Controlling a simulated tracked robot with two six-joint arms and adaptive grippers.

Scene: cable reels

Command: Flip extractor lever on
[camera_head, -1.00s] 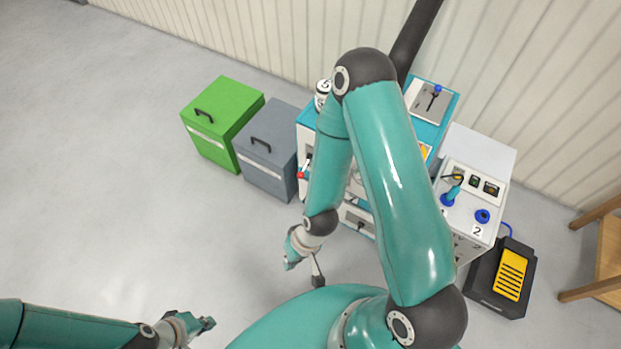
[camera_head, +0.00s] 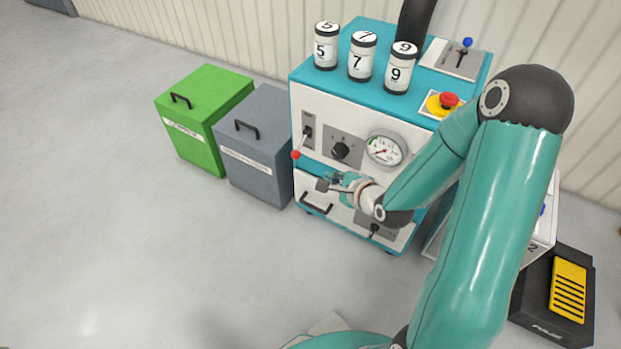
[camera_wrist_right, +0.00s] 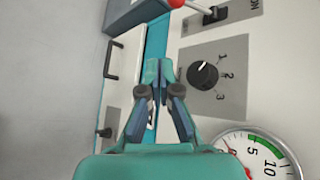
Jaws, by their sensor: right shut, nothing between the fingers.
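A lever (camera_head: 302,145) with a red ball tip sits at the left of the machine's white front panel and points down and outward. In the right wrist view the lever (camera_wrist_right: 198,8) is at the top edge, by a partly cut-off "ON" label. My right gripper (camera_head: 324,184) is shut and empty in front of the panel, below and to the right of the red tip, apart from it. Its closed fingers show in the wrist view (camera_wrist_right: 158,66). A second lever with a blue knob (camera_head: 467,43) stands on the machine's top. My left gripper is out of view.
Beside the lever are a rotary knob (camera_head: 340,150) and a gauge (camera_head: 386,148). A drawer handle (camera_head: 316,203) lies below. A grey bin (camera_head: 262,165) and a green bin (camera_head: 205,125) stand to the left. Numbered canisters and a red button (camera_head: 449,100) are on top.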

